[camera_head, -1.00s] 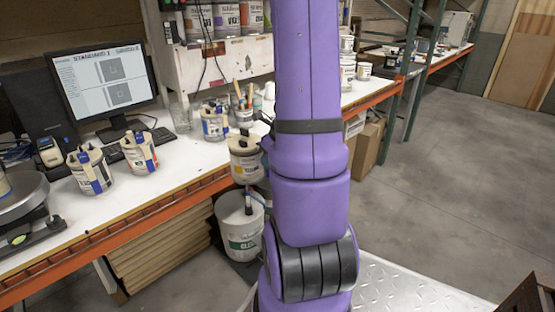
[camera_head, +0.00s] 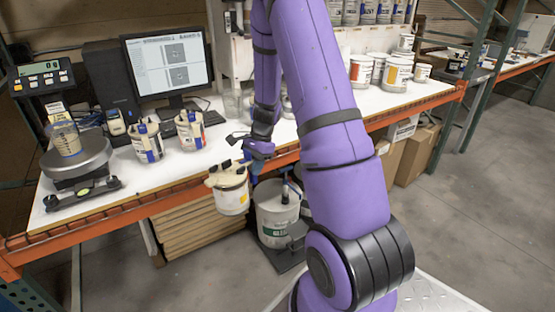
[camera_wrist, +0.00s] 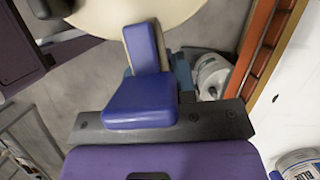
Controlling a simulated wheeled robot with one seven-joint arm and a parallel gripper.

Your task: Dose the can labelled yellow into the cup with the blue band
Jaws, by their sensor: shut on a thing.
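My gripper (camera_head: 246,163) is shut on the yellow can (camera_head: 231,198), a cream can with a yellow patch on its side and dark parts on its lid. It hangs about upright in front of the bench's front edge, clear of the bench top. In the wrist view, the can's pale round top (camera_wrist: 100,14) fills the upper part, beside a blue finger pad (camera_wrist: 140,75). A clear cup (camera_head: 65,138) with tan contents stands on the scale (camera_head: 78,158) at the left. A bluish line shows near its rim; its band is too small to read.
Two cans with blue and red marks (camera_head: 147,142) (camera_head: 190,131) stand on the bench between the scale and my gripper. A monitor (camera_head: 168,62) and keyboard are behind them. A large white bucket (camera_head: 277,215) stands below the bench. The bench front between scale and gripper is clear.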

